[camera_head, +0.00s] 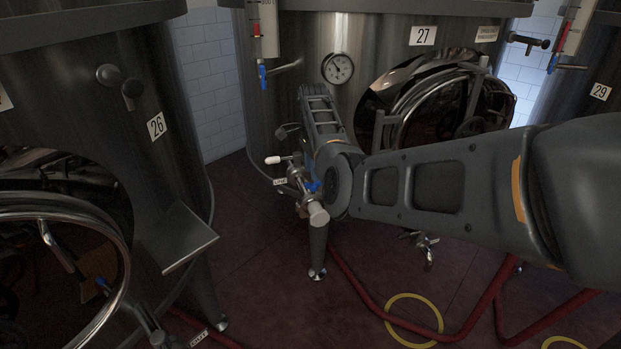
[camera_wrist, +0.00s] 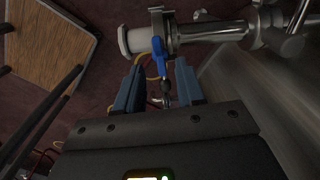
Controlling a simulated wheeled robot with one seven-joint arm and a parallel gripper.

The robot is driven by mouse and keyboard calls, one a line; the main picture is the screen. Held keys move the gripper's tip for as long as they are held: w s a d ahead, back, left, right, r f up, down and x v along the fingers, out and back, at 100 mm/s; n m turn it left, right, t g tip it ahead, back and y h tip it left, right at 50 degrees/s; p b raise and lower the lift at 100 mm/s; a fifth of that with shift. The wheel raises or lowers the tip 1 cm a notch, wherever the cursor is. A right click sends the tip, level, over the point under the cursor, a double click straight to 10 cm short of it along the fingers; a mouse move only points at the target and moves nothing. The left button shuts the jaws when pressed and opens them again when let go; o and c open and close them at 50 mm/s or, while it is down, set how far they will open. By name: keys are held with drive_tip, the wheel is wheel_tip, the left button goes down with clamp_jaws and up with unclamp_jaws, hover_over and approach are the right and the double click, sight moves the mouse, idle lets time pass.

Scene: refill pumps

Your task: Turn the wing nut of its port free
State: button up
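The port is a short metal pipe (camera_wrist: 205,30) with a pale round cap (camera_wrist: 135,40) on its left end and a clamp around it. The blue wing nut (camera_wrist: 160,55) hangs from the clamp on a dark threaded bolt. My gripper (camera_wrist: 159,64) is open, with one finger on each side of the wing nut; a gap shows on both sides. In the head view the port's cap (camera_head: 318,215) and the blue wing nut (camera_head: 313,187) are beside my arm's joint.
Tank 27 (camera_head: 295,100) stands behind the port, and tank 26 (camera_head: 60,70) is at the left. Red hoses (camera_head: 365,295) and a yellow ring (camera_head: 390,322) lie on the dark red floor. A wooden board (camera_wrist: 45,45) is at the wrist view's left.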

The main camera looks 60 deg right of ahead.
sight(313, 187)
drive_tip(key=shift+f, duration=2.15)
clamp_jaws()
